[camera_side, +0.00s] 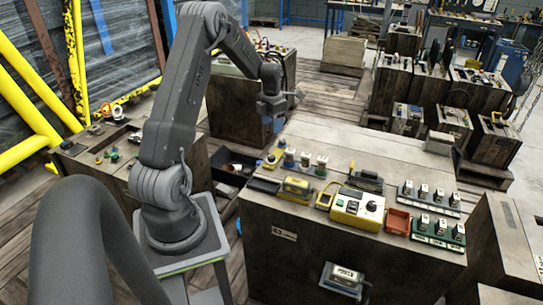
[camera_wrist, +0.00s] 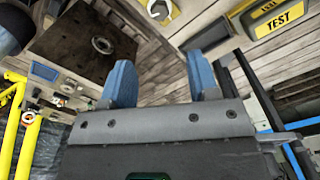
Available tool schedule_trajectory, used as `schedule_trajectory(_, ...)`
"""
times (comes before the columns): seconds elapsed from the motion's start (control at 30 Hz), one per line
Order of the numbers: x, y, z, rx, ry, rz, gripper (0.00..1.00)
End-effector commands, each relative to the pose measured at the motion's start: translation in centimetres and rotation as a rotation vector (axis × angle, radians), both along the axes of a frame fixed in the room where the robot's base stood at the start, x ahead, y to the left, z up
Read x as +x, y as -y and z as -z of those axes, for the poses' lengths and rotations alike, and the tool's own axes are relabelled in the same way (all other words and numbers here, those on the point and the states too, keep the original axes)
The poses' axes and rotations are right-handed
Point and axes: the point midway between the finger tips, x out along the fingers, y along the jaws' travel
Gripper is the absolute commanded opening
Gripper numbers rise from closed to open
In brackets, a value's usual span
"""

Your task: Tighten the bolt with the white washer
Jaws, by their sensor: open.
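My gripper (camera_side: 274,112) hangs above the floor gap behind the main wooden chest in the side view. In the wrist view its two blue fingers (camera_wrist: 163,82) stand apart with nothing between them. Several small bolt-like pieces with coloured bases (camera_side: 305,160) stand in a row on the chest's left end, apart from the gripper. Which one has a white washer I cannot tell at this size. In the wrist view a round metal piece with yellow around it (camera_wrist: 159,11) shows at the top edge, partly cut off.
The main chest (camera_side: 345,255) carries a yellow control box (camera_side: 357,209), a red bin (camera_side: 398,221) and green-based blocks (camera_side: 438,232) at right. A bare strip of its top lies behind them. Another dark wooden box (camera_side: 238,108) stands behind the gripper. A yellow TEST label (camera_wrist: 279,18) shows in the wrist view.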

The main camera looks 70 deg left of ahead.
Motion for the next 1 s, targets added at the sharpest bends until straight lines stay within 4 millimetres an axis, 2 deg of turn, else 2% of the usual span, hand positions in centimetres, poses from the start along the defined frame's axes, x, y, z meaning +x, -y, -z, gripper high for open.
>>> schedule_trajectory(0.17,-0.1,-0.1,1.8,-0.004,-0.003,-0.015,0.55)
schedule_trajectory(0.5,-0.1,0.0,8.6,-0.006,-0.006,-0.011,0.55)
schedule_trajectory(0.7,-0.1,-0.1,11.9,-0.005,-0.004,-0.011,0.55)
schedule_trajectory(0.83,-0.1,-0.1,13.2,-0.004,-0.003,-0.011,0.55)
schedule_trajectory(1.0,0.0,-0.1,13.8,-0.002,-0.002,-0.011,0.55)
